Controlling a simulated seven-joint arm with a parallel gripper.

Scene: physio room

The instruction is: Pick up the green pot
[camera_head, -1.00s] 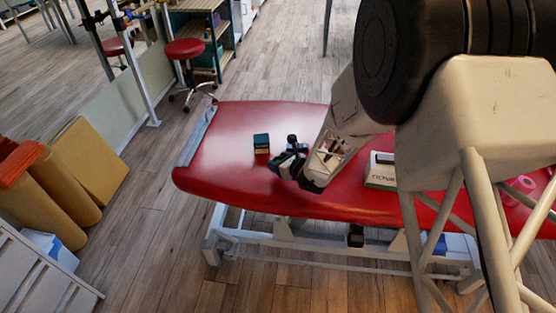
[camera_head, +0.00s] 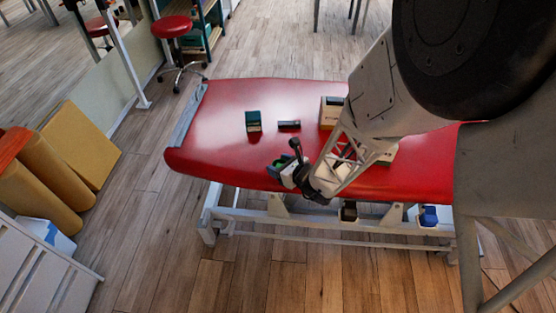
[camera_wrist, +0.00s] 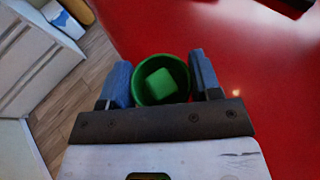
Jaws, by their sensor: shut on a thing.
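The green pot (camera_wrist: 183,72) is a round, open-topped cup in the wrist view, with a lighter green block (camera_wrist: 160,86) inside it. My gripper (camera_wrist: 160,66) has one blue-grey finger on each side of the pot and is shut on it. In the head view my gripper (camera_head: 283,171) is near the front edge of the red treatment couch (camera_head: 210,135). The pot is small and partly hidden by the fingers there. The wrist view does not show clearly whether its base touches the couch.
A dark green box (camera_head: 253,121) and a small dark item (camera_head: 289,124) lie behind my gripper on the couch. A cardboard box (camera_head: 330,113) stands further right, partly behind my arm. The couch's left part is clear. Yellow rolls (camera_head: 40,180) stand on the floor at left.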

